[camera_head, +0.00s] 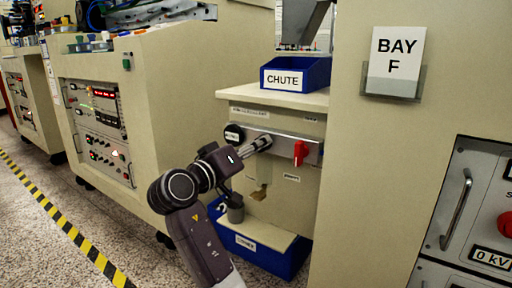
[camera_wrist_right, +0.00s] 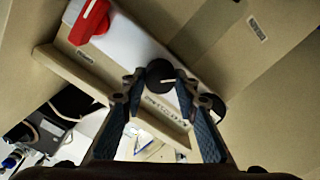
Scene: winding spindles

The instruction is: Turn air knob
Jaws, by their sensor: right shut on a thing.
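A black round knob (camera_wrist_right: 158,72) with a pale pointer line sits on a light metal strip and shows between the fingertips of my right gripper (camera_wrist_right: 159,84) in the wrist view. My right gripper (camera_head: 264,142) also shows in the head view, reaching to the strip on the cabinet front, shut on the knob. There the fingers hide the knob. My left gripper is in neither view.
A red handle (camera_head: 300,153) is on the same strip (camera_head: 282,142), to the right of my gripper. A black round part (camera_head: 234,133) is to the left. A blue CHUTE bin (camera_head: 297,76) stands on top. A lower blue bin (camera_head: 262,256) is below.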

